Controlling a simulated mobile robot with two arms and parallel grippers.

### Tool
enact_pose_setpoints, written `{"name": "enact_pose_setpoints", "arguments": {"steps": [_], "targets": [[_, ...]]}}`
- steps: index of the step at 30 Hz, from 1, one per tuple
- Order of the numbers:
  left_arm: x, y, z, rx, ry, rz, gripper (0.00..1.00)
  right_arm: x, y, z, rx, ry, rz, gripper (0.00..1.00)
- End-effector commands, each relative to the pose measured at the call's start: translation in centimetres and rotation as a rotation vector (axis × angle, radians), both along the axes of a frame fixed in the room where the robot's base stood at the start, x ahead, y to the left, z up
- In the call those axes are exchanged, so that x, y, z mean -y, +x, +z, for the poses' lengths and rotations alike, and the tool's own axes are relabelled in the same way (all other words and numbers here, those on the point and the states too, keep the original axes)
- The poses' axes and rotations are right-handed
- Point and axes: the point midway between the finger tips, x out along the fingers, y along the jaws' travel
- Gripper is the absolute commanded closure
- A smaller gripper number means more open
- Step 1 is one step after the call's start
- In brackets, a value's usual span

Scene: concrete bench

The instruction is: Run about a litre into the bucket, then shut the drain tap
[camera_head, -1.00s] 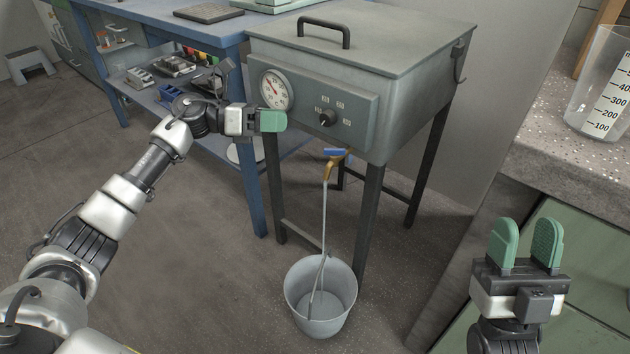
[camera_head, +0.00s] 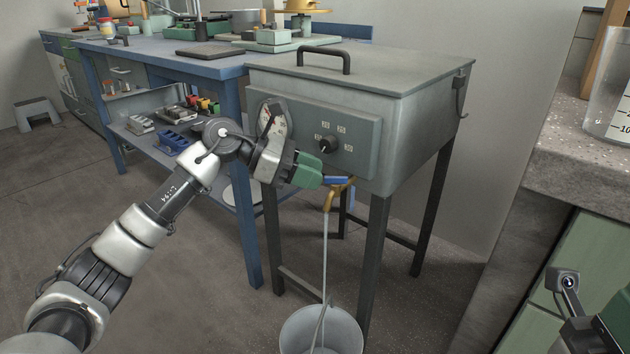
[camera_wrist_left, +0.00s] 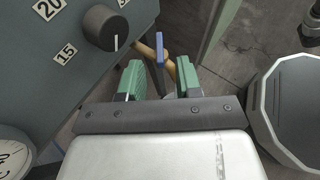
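The brass drain tap (camera_head: 331,199) sits under the grey tank (camera_head: 420,110), with a blue lever (camera_head: 337,180) on top. A thin pale stream (camera_head: 325,250) runs from it down to the grey bucket (camera_head: 296,335) on the floor. The bucket's lower part is cut off and its water level cannot be read. My left gripper (camera_head: 318,172) is just left of the lever. In the left wrist view my left gripper (camera_wrist_left: 160,78) is open, with the lever (camera_wrist_left: 159,48) beyond and between its fingertips. My right gripper (camera_head: 612,320) is partly in view at the lower right edge.
The tank front has a dial gauge (camera_head: 272,120), partly behind my left wrist, and a black knob (camera_head: 328,144) above the tap. A blue workbench (camera_head: 160,62) stands left. A measuring jug (camera_head: 607,115) stands on the counter at right.

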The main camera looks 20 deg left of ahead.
Motion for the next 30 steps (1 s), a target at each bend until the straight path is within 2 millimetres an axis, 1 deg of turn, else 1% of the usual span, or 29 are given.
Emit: {"name": "enact_pose_setpoints", "arguments": {"steps": [4, 12, 14, 19, 26, 30], "targets": [[0.83, 0.29, -0.38, 0.0, -0.001, 0.0, 0.66, -0.01, -0.1, 0.13, 0.013, 0.0, 0.0, 0.57], [0.92, 0.33, -0.37, -0.002, -0.001, 0.001, 0.66, -0.04, -0.1, 0.23, 0.013, -0.001, -0.001, 0.57], [0.92, 0.33, -0.37, -0.001, 0.0, 0.0, 0.74, -0.04, -0.1, 0.23, 0.013, -0.001, 0.0, 0.57], [0.9, 0.32, -0.38, -0.001, 0.0, 0.0, 1.0, -0.04, -0.09, 0.22, 0.013, -0.001, 0.0, 0.57], [0.9, 0.3, -0.36, -0.001, 0.0, 0.005, 1.0, -0.04, -0.1, 0.31, 0.014, 0.0, 0.0, 0.57], [0.92, 0.15, -0.26, -0.001, 0.002, 0.034, 1.0, 0.0, -0.17, 0.68, 0.017, 0.001, 0.0, 0.57]]}}
